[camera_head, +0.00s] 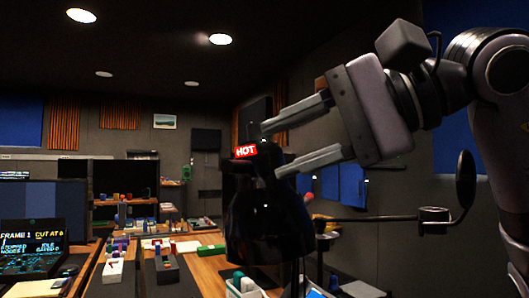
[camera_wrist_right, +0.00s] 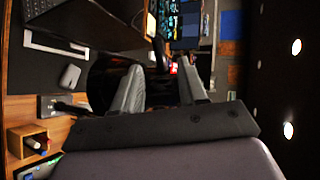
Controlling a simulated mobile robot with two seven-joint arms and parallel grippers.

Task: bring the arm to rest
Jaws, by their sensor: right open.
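My right arm (camera_head: 497,120) comes in from the right in the head view, raised. Its gripper (camera_head: 272,152) points left with its two grey fingers apart. The right wrist view also shows the two fingers of this gripper (camera_wrist_right: 160,67) spread. I see nothing clamped between them. The top of a black domed object (camera_head: 262,222) shows near the fingertips in the head view; I cannot tell whether they touch. My left gripper is in neither view. I cannot make out a trackball panel.
A thin dark rod with a round black disc (camera_head: 465,179) stands below the wrist. Wooden desks with small items and monitors (camera_head: 55,209) fill the lower left. The upper left is clear air.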

